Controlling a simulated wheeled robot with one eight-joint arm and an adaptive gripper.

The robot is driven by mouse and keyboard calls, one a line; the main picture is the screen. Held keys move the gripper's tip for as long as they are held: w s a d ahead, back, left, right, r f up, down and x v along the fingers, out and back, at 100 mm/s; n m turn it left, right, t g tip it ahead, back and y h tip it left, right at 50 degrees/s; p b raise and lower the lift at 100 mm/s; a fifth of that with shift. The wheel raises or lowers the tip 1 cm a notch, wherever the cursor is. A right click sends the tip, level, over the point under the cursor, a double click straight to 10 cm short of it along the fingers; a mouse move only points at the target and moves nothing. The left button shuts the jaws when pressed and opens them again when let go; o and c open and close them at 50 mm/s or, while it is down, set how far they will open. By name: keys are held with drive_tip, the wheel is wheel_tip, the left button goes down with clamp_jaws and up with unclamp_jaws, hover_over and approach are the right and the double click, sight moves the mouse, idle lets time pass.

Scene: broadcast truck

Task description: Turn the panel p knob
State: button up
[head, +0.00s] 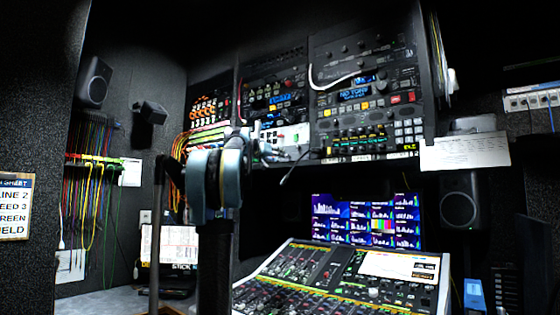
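A tall equipment rack (315,110) faces me, with several panels of small knobs, lit buttons and displays. I cannot read a label that tells which panel is p, so I cannot pick out its knob. My arm (216,180) rises in the middle foreground, in front of the rack's lower left part. Its joint hides some of the rack and cables behind it. The arm's end seems to lie near or behind this joint, against dark equipment. I cannot make out its fingers, or whether they touch anything.
A sloped mixing console (335,280) stands below the rack, with a screen (366,221) behind it. Speakers stand at left (93,82) and right (461,200). Colored cables (92,165) hang on the left wall. A white cable (330,82) loops across the rack front.

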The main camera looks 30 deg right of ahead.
drive_tip(key=shift+v, duration=2.5)
drive_tip(key=shift+f, duration=0.1)
drive_tip(key=s+a+f+n+g+y, duration=0.1)
drive_tip(key=s+a+f+n+y, duration=0.2)
drive_tip(key=s+a+f, duration=0.9)
drive_tip(key=s+a+f+n+g+y, duration=0.2)
drive_tip(key=s+a+f+y, duration=0.6)
drive_tip(key=f, duration=2.7)
drive_tip(key=s+a+f+n+g+y, duration=0.2)
drive_tip(key=s+a+f+n+y, duration=0.3)
drive_tip(key=s+a+f, duration=1.2)
drive_tip(key=a+f+n, duration=0.1)
drive_tip(key=a+f, duration=0.3)
drive_tip(key=f, duration=0.3)
drive_tip(key=shift+s+f, duration=0.1)
drive_tip(key=shift+c, duration=0.6)
